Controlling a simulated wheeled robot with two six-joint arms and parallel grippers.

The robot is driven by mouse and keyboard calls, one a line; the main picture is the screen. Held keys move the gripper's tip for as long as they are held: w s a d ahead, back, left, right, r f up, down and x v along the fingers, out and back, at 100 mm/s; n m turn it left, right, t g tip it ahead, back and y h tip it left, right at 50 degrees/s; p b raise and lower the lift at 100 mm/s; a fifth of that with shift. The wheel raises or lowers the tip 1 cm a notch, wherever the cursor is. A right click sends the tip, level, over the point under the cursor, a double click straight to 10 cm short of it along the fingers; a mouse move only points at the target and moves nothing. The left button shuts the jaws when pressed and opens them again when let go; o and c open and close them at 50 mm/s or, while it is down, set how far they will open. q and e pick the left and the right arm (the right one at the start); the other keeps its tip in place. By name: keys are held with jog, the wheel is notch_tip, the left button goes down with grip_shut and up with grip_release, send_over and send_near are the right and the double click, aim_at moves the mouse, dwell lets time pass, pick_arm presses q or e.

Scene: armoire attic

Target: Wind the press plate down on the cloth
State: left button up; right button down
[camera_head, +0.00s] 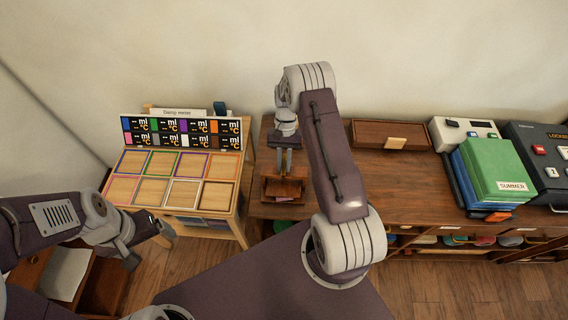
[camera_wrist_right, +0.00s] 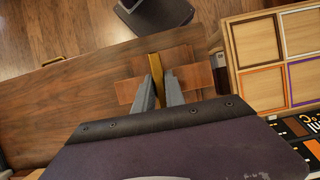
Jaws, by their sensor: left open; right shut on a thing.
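My right gripper (camera_head: 284,172) points down over a small wooden press (camera_head: 298,190) on the brown cabinet top. In the right wrist view its two fingers (camera_wrist_right: 160,88) are shut on a narrow brass bar (camera_wrist_right: 155,66), which lies above cross-shaped wooden parts of the press (camera_wrist_right: 181,58). A little pinkish cloth (camera_head: 284,199) seems to show low in the press; the gripper and wood hide most of it, and the gap between plate and cloth cannot be told. My left gripper (camera_head: 148,242) is open and empty at the lower left, away from the press.
A wooden drawer-like box (camera_head: 388,135), green and blue books (camera_head: 497,165) and grey machines (camera_head: 545,160) stand to the right. The cabinet top (camera_head: 410,190) between them is bare.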

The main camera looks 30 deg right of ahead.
jog(key=m+t, duration=0.1)
jog(key=m, duration=0.1)
jog(key=m+y, duration=0.1)
jog(key=m, duration=0.2)
jog(key=shift+s+r+m+t+y+p, duration=0.1)
jog(key=shift+m+t+y+p, duration=0.2)
jog(key=shift+t, duration=0.1)
jog(key=m, duration=0.2)
jog(key=m+t, duration=0.1)
jog(key=m, duration=0.1)
jog(key=shift+m+t+y, duration=0.3)
jog(key=m+t, duration=0.1)
jog(key=m, duration=0.2)
jog(key=shift+m+t+b, duration=0.7)
jog(key=shift+m, duration=0.9)
jog(key=c, duration=1.4)
grip_release()
jog(key=shift+a, duration=0.1)
